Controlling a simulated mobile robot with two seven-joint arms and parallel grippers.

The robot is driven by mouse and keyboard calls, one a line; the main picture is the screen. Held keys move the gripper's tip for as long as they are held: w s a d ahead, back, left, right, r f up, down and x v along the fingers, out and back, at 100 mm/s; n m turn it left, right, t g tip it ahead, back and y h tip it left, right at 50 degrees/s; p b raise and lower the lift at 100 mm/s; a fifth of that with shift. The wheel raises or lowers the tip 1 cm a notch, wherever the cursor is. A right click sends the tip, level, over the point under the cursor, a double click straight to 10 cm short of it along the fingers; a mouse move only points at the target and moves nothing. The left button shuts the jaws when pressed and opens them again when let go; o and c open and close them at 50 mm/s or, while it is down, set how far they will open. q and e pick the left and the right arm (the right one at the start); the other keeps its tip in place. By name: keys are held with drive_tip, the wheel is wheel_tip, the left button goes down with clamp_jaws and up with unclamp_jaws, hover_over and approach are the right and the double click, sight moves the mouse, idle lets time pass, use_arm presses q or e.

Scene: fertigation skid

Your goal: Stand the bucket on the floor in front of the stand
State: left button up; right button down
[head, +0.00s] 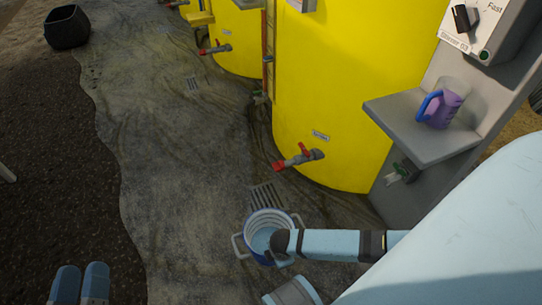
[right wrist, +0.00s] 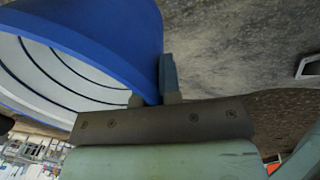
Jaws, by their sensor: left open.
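The bucket (head: 252,245) is blue outside and pale and ringed inside, with a handle at each side. It is low in the head view, and its wall fills the upper left of the right wrist view (right wrist: 110,35). My right gripper (head: 284,243) reaches it from the right and has its wall between the fingers (right wrist: 152,85); one finger is mostly hidden. I cannot tell whether the bucket touches the floor. My left gripper (head: 80,284) is open and empty at the lower left, apart from the bucket. The grey stand (head: 430,185) is at the right.
A purple jug (head: 440,108) with a blue handle sits on the stand's shelf (head: 415,140). A yellow tank (head: 345,100) has a red-handled valve (head: 300,157) sticking out. A floor grate (head: 265,196) lies behind the bucket. A dark tub (head: 67,28) is far left. The middle floor is clear.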

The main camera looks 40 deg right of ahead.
wheel_tip(320, 180, down, 20)
drive_tip(key=b, duration=1.1)
drive_tip(key=shift+s+f, duration=0.15)
drive_tip(key=shift+s, duration=0.05)
drive_tip(key=c, duration=1.7)
unclamp_jaws()
drive_tip(key=shift+f, duration=0.2)
drive_tip(key=shift+c, duration=0.2)
use_arm(q)
wheel_tip(320, 180, down, 7)
drive_tip(key=w+a+m+g, duration=0.1)
drive_tip(key=w+m, duration=0.1)
drive_tip(key=m, duration=0.2)
drive_tip(key=shift+w+m, duration=0.3)
drive_tip(key=shift+w, duration=0.1)
use_arm(e)
drive_tip(key=o, duration=0.4)
drive_tip(key=shift+s, duration=0.1)
use_arm(q)
drive_tip(key=shift+f, duration=0.1)
